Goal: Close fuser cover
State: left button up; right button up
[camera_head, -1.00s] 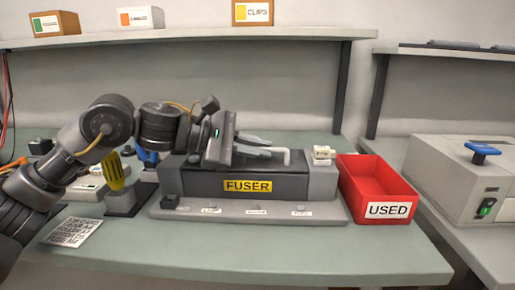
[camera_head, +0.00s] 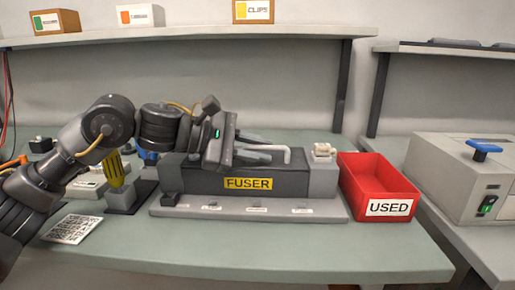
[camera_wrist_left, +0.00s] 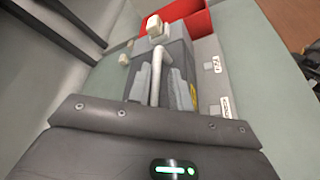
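The fuser unit (camera_head: 290,183) is a dark grey box with a yellow FUSER label, on a light grey base on the bench. A pale bent bar handle (camera_head: 278,149) stands over its top; it also shows in the wrist view (camera_wrist_left: 157,62). My left gripper (camera_head: 258,153) is low over the unit's top, pointing right. In the wrist view its two grey fingers (camera_wrist_left: 161,94) are apart, with the bar between them. I cannot tell whether they touch it. The cover's own edges and angle are largely hidden by the gripper. My right gripper is not in view.
A red USED bin (camera_head: 370,185) stands right of the fuser. A printed code card (camera_head: 72,229) lies in front. A shelf (camera_head: 190,38) runs above; the front bench strip is clear.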

pick_arm(q)
jog(key=v, duration=1)
jog(key=shift+a+p, duration=0.4)
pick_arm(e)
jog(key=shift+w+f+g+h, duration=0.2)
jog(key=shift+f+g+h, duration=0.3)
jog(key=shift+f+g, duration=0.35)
pick_arm(q)
jog(key=shift+r, duration=0.1)
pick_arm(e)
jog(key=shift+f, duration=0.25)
pick_arm(q)
jog(key=shift+s, duration=0.1)
